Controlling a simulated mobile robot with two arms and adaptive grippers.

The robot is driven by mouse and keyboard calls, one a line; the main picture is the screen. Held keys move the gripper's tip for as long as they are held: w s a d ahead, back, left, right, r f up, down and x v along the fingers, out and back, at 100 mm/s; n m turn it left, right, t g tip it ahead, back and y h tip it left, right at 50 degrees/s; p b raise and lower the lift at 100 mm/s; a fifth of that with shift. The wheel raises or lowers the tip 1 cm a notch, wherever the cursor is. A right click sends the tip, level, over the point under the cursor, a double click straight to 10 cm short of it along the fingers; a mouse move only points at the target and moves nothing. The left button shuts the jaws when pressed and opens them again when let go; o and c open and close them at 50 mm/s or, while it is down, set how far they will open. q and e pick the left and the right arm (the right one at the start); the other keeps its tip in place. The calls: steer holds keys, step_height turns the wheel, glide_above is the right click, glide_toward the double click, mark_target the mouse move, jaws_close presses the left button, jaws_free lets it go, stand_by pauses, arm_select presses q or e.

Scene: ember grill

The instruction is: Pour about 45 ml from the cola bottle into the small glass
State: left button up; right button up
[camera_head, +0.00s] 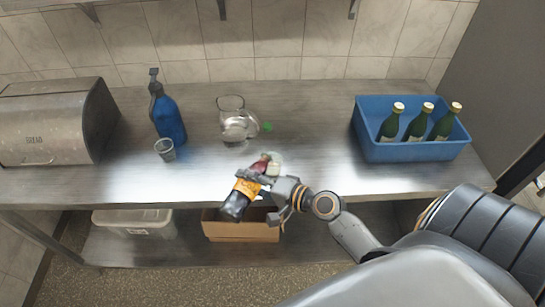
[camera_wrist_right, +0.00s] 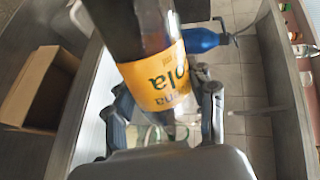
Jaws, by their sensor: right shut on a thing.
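The cola bottle (camera_head: 247,188), dark with an orange label, is in my right gripper (camera_head: 259,186) at the table's front edge. It is tilted, its dark base toward the lower left and its other end toward the upper right. In the right wrist view the bottle (camera_wrist_right: 160,75) fills the middle, between the two fingers, with "cola" on its label. Its mouth and liquid level cannot be made out. A small clear glass (camera_head: 165,149) stands upright on the table to the left, apart from the bottle; it looks empty. My left gripper is out of view.
A blue spray bottle (camera_head: 169,119) stands just behind the small glass. A glass pitcher (camera_head: 231,104) is at the middle back. Small reddish and whitish items (camera_head: 273,164) show beyond the gripper. A bread box (camera_head: 48,122) is left; a blue crate (camera_head: 410,152) with green bottles is right.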

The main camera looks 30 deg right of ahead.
stand_by(0.9)
steer(key=f+n+b, duration=0.1)
steer(key=n+b, duration=0.1)
steer(key=b, duration=0.1)
steer(key=shift+d+f+t+h, duration=0.15)
steer(key=shift+f+t+h, duration=0.15)
steer(key=shift+f+h, duration=0.1)
steer(key=shift+w+r+n, duration=0.1)
steer(key=shift+r+n, duration=0.2)
steer(key=shift+n, duration=0.1)
steer(key=shift+d+f+n+b, duration=0.2)
steer(key=shift+f+n+b, duration=0.1)
steer(key=shift+b, duration=0.35)
steer(key=shift+w+d+r+n+t+h, duration=0.15)
steer(key=shift+r+n+t+h, duration=0.15)
steer(key=shift+r, duration=0.15)
